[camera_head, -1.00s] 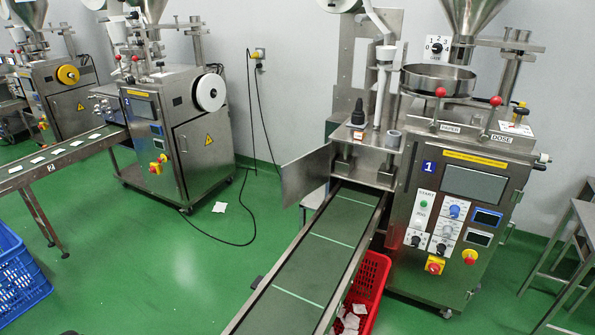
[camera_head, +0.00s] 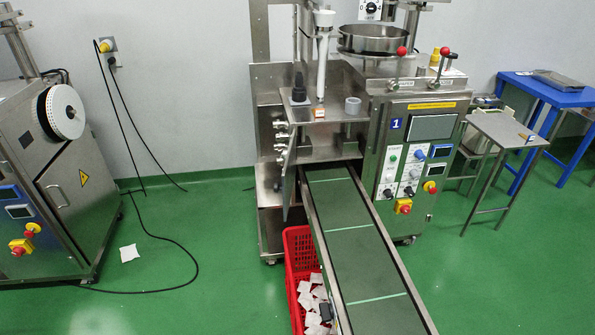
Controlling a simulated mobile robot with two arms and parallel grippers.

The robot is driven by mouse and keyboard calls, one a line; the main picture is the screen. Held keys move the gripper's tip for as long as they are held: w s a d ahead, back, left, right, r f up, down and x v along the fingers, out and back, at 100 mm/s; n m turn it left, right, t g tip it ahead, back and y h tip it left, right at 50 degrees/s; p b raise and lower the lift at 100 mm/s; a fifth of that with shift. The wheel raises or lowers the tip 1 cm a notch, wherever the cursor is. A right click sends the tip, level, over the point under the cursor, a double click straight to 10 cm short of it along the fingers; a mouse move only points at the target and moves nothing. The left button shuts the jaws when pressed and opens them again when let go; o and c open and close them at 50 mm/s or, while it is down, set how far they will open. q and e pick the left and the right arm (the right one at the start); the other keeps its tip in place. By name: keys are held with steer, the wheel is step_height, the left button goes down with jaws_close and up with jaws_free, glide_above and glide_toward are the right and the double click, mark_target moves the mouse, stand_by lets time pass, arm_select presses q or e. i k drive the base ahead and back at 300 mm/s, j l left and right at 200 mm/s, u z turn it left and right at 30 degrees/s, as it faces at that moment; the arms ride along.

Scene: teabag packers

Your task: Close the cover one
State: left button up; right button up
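The machine marked 1 (camera_head: 397,124) stands at the centre right, with a silver body and a control panel. Its cover (camera_head: 290,172), a flat metal plate, stands open at the left of the conveyor's upper end and is seen nearly edge-on. The opening (camera_head: 330,150) above the belt is uncovered. Neither of my grippers is in view.
A green conveyor belt (camera_head: 352,240) runs from the machine toward me. A red crate (camera_head: 296,268) with white teabags stands at its left. Another machine (camera_head: 55,190) stands at far left, with black cables between. A grey table (camera_head: 505,130) and blue table (camera_head: 555,92) stand right. Green floor at left is mostly free.

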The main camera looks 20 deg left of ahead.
mark_target(289, 169)
steer(key=i+j, duration=0.1)
steer(key=j, duration=0.35)
steer(key=i+j+z, duration=0.1)
steer(key=j, duration=0.35)
steer(key=i+j, duration=0.15)
steer(key=j, duration=0.3)
steer(key=i+j, duration=0.1)
steer(key=j, duration=0.35)
steer(key=z, duration=0.05)
